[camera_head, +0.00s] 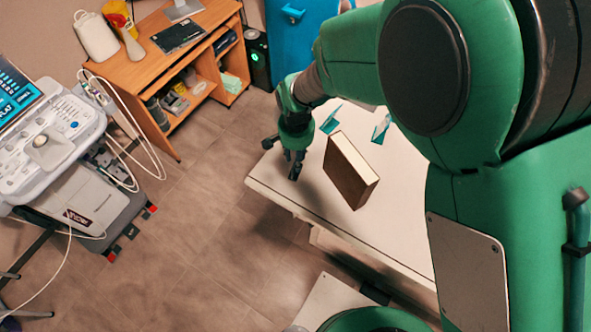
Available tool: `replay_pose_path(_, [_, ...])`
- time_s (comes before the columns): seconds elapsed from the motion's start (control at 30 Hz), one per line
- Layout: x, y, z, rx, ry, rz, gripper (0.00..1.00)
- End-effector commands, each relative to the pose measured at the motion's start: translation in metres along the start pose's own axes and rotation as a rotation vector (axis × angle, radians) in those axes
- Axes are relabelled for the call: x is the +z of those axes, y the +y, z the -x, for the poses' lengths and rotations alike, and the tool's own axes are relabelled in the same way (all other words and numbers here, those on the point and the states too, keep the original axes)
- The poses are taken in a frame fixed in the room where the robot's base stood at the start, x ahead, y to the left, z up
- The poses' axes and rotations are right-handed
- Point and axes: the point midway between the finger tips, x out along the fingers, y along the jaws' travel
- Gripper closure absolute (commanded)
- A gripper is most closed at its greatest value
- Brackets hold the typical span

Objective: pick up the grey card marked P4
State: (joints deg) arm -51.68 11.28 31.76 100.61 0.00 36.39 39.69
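I cannot make out a grey card marked P4 in the head view; no marking is legible on the table. My gripper (294,172) points down over the left end of the white table (398,222), left of a box. It is dark and small here, so I cannot tell whether its fingers are open or shut, or whether they hold anything. Two small teal pieces, a left one (331,119) and a right one (381,129), are on the table behind the box. My arm hides the table's far right part.
The brown box with a pale top (350,171) stands close to the right of my gripper. A wooden desk (166,62) is at the back left, and an ultrasound machine (48,145) at the left. The tiled floor (195,225) between them and the table is clear.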

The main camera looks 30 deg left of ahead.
Motion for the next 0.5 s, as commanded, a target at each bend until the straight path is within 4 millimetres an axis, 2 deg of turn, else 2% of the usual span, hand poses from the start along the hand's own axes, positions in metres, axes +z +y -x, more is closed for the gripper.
replay_pose_path(0.33, [0.0, 0.0, -0.001, 0.0, 0.0, 0.0, 0.7])
replay_pose_path(0.5, [-0.001, 0.0, -0.011, 0.0, 0.0, 0.0, 0.7])
